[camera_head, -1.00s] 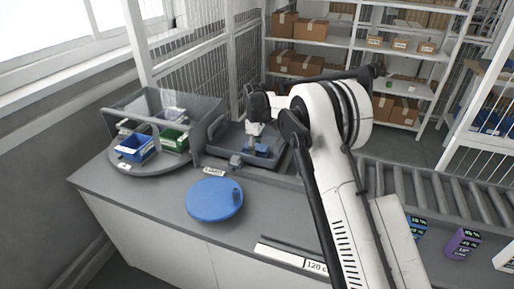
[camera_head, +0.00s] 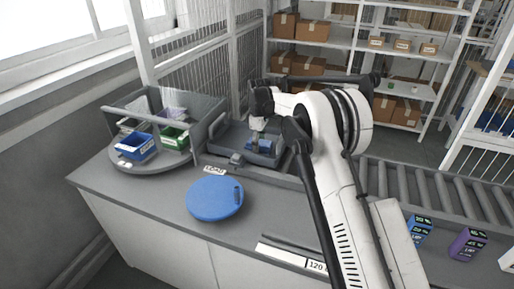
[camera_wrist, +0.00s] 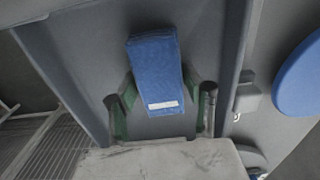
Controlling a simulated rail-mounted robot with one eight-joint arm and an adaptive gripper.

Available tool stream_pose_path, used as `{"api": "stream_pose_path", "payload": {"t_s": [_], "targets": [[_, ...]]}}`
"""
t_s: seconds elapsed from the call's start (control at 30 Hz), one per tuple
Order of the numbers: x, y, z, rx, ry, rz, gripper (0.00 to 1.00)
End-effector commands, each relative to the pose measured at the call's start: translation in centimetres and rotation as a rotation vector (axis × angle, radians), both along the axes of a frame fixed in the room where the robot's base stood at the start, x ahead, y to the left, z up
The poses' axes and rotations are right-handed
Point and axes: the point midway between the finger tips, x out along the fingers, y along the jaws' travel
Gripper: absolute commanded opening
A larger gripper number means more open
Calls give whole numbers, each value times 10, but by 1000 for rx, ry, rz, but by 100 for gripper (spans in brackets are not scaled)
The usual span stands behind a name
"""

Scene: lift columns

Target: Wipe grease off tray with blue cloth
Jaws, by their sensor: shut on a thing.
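The blue cloth (camera_wrist: 154,68) is a folded rectangle with a white label, between my gripper's green-padded fingers (camera_wrist: 160,90) in the wrist view. My gripper is shut on it. In the head view my gripper (camera_head: 257,126) points down over the grey tray, with the cloth (camera_head: 263,146) below it, low inside the tray. The grey tray (camera_head: 219,143) has raised edges; its floor (camera_wrist: 92,62) shows around the cloth in the wrist view. I cannot tell whether the cloth presses on the floor. No grease is clearly visible; the cloth and my arm hide part of the tray.
A round blue disc (camera_head: 213,199) lies in front of the tray. A grey turntable (camera_head: 150,166) holds a blue bin (camera_head: 136,147) and a green bin (camera_head: 174,139) at left. A roller conveyor (camera_head: 440,191) runs at right, with small boxes nearby. The counter's front left is clear.

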Motion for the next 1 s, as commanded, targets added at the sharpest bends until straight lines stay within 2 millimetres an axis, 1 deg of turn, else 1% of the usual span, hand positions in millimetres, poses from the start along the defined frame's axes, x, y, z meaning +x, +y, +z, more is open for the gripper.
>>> {"api": "stream_pose_path", "payload": {"t_s": [0.3,0.43,1.0], "targets": [[2,-1,1,0,0,-1,15],[2,-1,5,0,0,-1,15],[2,-1,53,0,0,-1,15]]}}
